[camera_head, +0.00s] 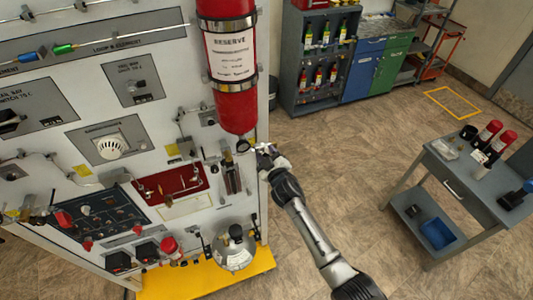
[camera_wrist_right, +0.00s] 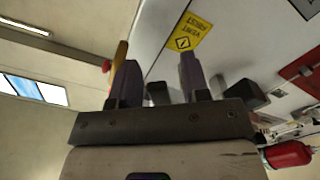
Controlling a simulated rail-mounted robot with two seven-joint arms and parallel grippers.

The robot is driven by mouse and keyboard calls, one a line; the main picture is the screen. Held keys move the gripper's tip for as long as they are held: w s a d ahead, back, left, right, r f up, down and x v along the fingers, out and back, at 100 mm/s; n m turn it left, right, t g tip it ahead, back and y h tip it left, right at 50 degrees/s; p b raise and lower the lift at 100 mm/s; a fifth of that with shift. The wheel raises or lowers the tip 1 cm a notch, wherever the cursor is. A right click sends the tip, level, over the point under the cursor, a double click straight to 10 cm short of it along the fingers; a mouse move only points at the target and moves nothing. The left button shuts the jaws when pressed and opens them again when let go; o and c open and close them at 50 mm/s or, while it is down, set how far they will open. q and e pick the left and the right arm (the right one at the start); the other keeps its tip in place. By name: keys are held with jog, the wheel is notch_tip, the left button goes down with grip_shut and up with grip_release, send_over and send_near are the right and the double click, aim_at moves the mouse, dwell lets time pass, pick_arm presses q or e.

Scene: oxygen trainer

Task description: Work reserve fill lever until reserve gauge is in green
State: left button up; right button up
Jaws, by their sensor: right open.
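The red reserve cylinder (camera_head: 235,108) hangs upright on the white trainer panel in the head view, with a white label on it. A small dark round fitting, perhaps the reserve gauge (camera_head: 243,146), sits at its lower end; its face and needle cannot be read. I cannot clearly make out the reserve fill lever; a dark upright fitting (camera_head: 232,178) is mounted just below the cylinder. My right gripper (camera_head: 266,151) is open at the panel's right edge, beside the cylinder's bottom. In the right wrist view its two fingers (camera_wrist_right: 160,82) stand apart, with a dark shape between them. My left gripper is not in view.
A yellow vent label (camera_wrist_right: 188,32) is on the panel near my right fingers. A grey cart (camera_head: 455,178) stands at the right with red-topped items. A bottle rack (camera_head: 312,52) is at the back. Open floor lies between panel and cart.

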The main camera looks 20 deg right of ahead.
jog(key=shift+s, duration=0.3)
jog(key=s+b, duration=0.1)
jog(key=s, duration=1.2)
jog(key=shift+s, duration=0.15)
dwell(0.7)
dwell(0.5)
